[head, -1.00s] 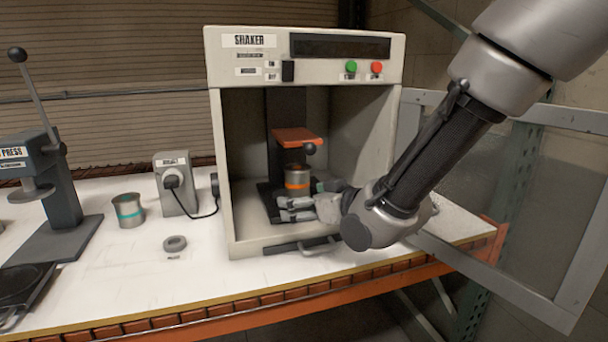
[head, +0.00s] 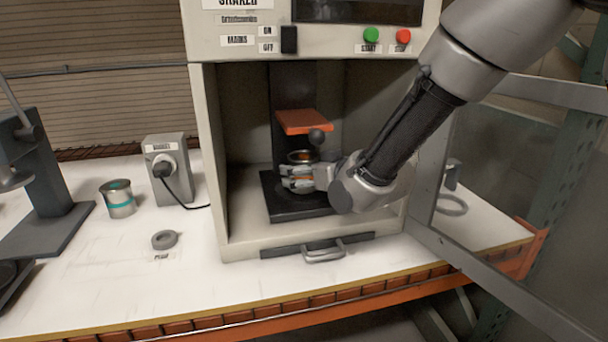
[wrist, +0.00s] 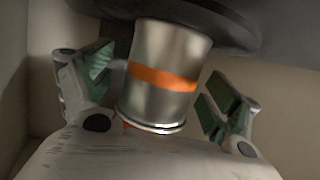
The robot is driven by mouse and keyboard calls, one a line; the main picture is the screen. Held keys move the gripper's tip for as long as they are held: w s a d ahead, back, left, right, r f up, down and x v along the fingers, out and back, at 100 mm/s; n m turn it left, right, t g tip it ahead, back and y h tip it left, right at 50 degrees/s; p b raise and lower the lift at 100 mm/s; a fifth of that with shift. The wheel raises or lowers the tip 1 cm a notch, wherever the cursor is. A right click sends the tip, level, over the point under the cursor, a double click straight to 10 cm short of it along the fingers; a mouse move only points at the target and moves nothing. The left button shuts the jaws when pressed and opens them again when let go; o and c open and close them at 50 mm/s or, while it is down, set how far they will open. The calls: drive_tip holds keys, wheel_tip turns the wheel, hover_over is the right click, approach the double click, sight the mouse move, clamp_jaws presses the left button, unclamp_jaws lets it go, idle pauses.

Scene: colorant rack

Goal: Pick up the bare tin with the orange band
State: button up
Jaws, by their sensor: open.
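The bare metal tin with the orange band (wrist: 163,77) stands between my gripper's fingers in the wrist view. In the head view only its upper part (head: 300,157) shows, inside the shaker under the orange clamp plate; my fingers hide the rest. My gripper (head: 298,181) is open, with its fingers at the tin's sides. In the wrist view the green pads of my gripper (wrist: 160,86) stand left and right of the tin, with a visible gap on each side.
The shaker (head: 212,170) walls and black base (head: 300,211) surround my gripper. Its door (head: 470,265) stands open at the right. A teal-banded tin (head: 118,208), a grey ring (head: 164,240) and a socket box (head: 168,180) are on the white bench to the left.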

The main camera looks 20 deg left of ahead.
drive_tip(key=shift+w+a+f, duration=0.15)
drive_tip(key=shift+w+a, duration=0.15)
drive_tip(key=shift+a, duration=0.1)
drive_tip(key=shift+c, duration=0.5)
clamp_jaws()
drive_tip(key=shift+r, duration=0.3)
